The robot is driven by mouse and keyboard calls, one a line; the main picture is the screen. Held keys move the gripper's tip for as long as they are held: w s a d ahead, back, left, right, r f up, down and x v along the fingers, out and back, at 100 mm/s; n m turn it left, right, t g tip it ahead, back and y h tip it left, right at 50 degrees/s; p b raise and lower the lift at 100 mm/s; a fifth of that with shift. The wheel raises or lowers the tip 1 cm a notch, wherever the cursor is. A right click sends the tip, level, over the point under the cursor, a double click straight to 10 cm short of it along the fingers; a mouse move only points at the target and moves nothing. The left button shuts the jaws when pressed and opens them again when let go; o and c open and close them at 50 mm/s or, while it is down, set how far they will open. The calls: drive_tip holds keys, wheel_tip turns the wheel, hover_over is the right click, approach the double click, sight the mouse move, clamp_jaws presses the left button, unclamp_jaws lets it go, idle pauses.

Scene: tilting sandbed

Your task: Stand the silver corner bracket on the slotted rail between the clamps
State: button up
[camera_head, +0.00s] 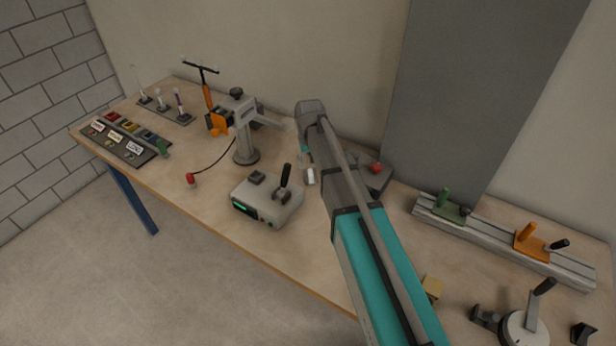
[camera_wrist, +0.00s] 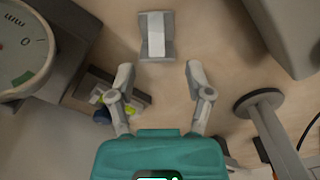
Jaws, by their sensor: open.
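The silver corner bracket (camera_wrist: 155,38) lies on the wooden table in the wrist view, just beyond my fingertips, with a bright face upward. In the head view it seems to be the small pale piece (camera_head: 311,176) beside my arm. My gripper (camera_wrist: 160,72) is open and empty, and the bracket is apart from both fingers. In the head view my arm largely hides the gripper. The slotted rail (camera_head: 492,236) lies at the right back of the table. A green clamp (camera_head: 452,209) and an orange clamp (camera_head: 530,243) sit on it, with bare rail between them.
A grey box (camera_head: 267,200) with a lever and a grey post stand (camera_head: 246,142) stand left of my arm. In the wrist view, a round dial gauge (camera_wrist: 22,48) is at the left. A round device (camera_head: 524,328) stands at the front right.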

sight(310, 172)
drive_tip(key=shift+d+f+b, duration=0.2)
drive_tip(key=shift+f+b, duration=2.2)
drive_tip(key=shift+f, duration=0.1)
drive_tip(key=shift+c, duration=0.3)
clamp_jaws()
